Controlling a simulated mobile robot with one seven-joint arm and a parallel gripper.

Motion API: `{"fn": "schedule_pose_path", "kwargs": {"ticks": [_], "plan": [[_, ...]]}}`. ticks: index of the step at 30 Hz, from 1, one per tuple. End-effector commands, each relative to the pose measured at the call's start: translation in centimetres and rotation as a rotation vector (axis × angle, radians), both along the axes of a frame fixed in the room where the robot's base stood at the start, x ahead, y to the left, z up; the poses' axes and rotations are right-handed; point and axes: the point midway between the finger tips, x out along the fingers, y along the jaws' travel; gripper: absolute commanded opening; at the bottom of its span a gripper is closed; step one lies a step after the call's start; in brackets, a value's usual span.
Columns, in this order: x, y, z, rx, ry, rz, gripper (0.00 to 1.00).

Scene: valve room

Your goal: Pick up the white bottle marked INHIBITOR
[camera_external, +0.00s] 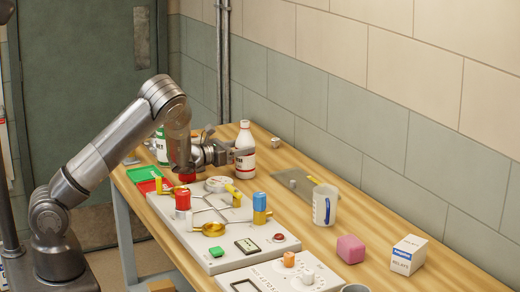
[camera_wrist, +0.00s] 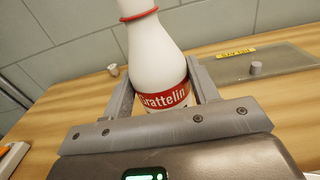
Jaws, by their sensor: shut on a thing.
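A white bottle (camera_external: 245,140) with a red cap band and a red-and-white label is upright at the back of the wooden bench, near the wall. In the wrist view the bottle (camera_wrist: 155,50) fills the middle; its red label appears to read "Grattelin", and I see no word INHIBITOR. My gripper (camera_external: 232,154) reaches it from the left, and its two fingers (camera_wrist: 162,88) are on either side of the bottle's body, shut on it. The bottle's base is hidden in the wrist view; I cannot tell whether it touches the bench.
A green-and-white bottle (camera_external: 162,146) stands behind my arm. A valve panel (camera_external: 185,230) with red and blue parts lies in front. A grey plate (camera_external: 295,181), a mug (camera_external: 325,205), a pink block (camera_external: 351,249) and a relay box (camera_external: 408,255) are to the right.

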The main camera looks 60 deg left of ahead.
Motion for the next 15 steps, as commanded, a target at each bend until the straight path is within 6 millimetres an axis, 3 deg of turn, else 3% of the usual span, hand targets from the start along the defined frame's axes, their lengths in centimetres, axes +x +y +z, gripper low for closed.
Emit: {"fn": "schedule_pose_path", "kwargs": {"ticks": [15], "plan": [[0.02, -0.02, 0.68, 0.0, -0.001, 0.0, 0.24]]}}
